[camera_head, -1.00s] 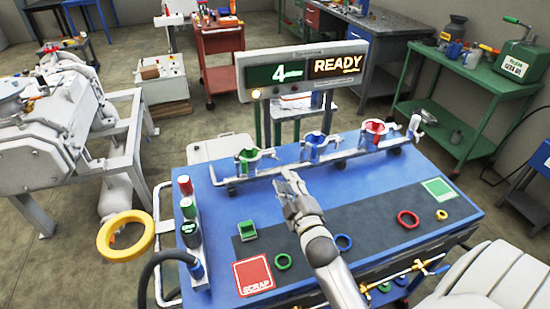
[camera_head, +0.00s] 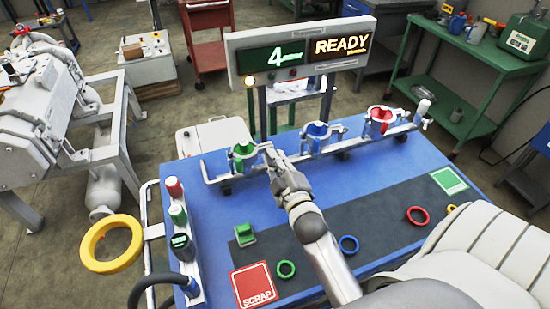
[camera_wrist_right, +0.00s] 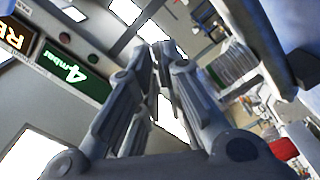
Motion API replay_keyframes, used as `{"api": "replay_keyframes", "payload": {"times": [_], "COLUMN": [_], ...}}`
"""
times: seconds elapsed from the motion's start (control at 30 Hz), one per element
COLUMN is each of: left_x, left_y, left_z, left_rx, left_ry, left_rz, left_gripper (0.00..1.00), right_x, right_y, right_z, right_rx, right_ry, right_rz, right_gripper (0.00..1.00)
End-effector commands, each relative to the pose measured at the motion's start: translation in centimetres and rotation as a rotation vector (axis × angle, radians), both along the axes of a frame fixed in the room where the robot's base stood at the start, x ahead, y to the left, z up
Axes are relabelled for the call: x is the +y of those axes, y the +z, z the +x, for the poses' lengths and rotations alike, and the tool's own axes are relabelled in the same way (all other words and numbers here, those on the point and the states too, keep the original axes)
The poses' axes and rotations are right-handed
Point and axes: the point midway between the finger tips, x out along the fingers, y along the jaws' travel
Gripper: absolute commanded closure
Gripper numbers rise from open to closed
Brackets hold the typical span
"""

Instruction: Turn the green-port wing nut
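The green port (camera_head: 243,157) stands at the left end of the rail on the blue cart, with a green part inside a metal clamp ring. Details of its wing nut are too small to tell. My right gripper (camera_head: 270,160) is just right of the green port, with a small gap seen between them. My left gripper is not in view.
A blue port (camera_head: 317,136) and a red port (camera_head: 381,118) sit further right on the rail. The sign (camera_head: 300,55) behind reads 4 and READY. A button column (camera_head: 178,215) and yellow ring (camera_head: 110,243) stand left. Colored rings and a red SCRAP square (camera_head: 254,287) lie in front.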

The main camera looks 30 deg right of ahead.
Motion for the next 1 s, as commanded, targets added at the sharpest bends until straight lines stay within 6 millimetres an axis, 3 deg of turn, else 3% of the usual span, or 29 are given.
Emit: {"api": "replay_keyframes", "payload": {"times": [0.4,0.67,1.0], "left_x": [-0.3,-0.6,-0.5], "left_y": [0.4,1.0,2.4], "left_z": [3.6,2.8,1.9], "left_rx": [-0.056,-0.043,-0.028], "left_ry": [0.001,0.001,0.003], "left_rz": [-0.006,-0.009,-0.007], "left_gripper": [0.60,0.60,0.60], "right_x": [0.0,0.0,-0.1], "right_y": [0.0,0.1,0.2], "right_z": [0.0,0.1,0.1], "right_rx": [-0.004,-0.032,-0.103], "right_ry": [-0.001,-0.001,-0.001], "right_rz": [0.019,0.137,0.431], "right_gripper": [1.00,1.00,1.00]}}
